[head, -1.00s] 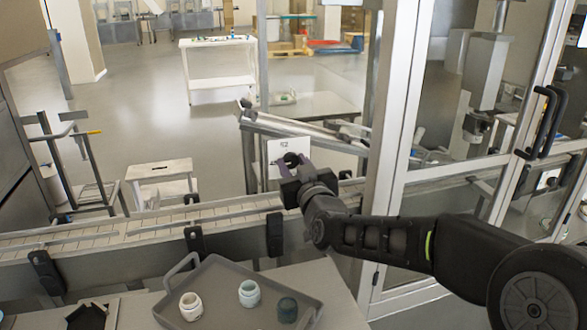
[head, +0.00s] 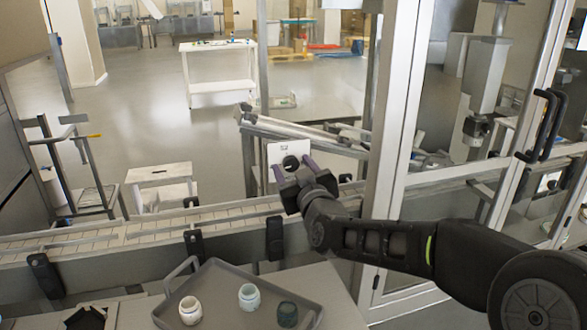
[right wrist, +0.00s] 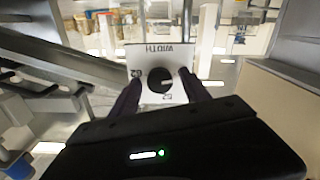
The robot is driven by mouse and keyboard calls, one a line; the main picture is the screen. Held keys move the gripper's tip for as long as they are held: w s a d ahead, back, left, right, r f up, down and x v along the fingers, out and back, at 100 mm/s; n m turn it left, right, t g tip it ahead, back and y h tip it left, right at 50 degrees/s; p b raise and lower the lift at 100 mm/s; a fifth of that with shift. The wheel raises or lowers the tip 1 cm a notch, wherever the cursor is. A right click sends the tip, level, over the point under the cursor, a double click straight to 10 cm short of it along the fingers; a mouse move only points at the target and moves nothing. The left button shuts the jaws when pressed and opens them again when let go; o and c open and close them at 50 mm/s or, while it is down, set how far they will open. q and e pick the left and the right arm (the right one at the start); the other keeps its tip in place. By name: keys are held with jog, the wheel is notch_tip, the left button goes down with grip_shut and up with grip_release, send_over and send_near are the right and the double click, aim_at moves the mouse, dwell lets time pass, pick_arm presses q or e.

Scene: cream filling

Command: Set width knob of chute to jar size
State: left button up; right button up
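The black round width knob (head: 291,162) sits on a white panel (head: 274,152) at the chute. In the right wrist view the knob (right wrist: 159,80) shows a short white mark toward the right, and the panel (right wrist: 148,58) reads WIDTH upside down. My right gripper (head: 291,172) is open in front of the panel. In the right wrist view its fingers (right wrist: 160,86) lie on either side of the knob, with gaps. Three jars stand on the grey tray: a white one (head: 190,310), a pale green one (head: 249,297) and a dark green one (head: 287,314). My left gripper is out of view.
The grey tray (head: 222,281) lies on the near table, beside a conveyor (head: 130,236) running across the scene. A white stool (head: 160,174) stands beyond the conveyor.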

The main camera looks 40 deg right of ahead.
jog(key=v, duration=0.7)
jog(key=shift+s+a+b, duration=0.15)
jog(key=shift+s+b, duration=0.25)
jog(key=shift+b, duration=0.05)
dwell(0.4)
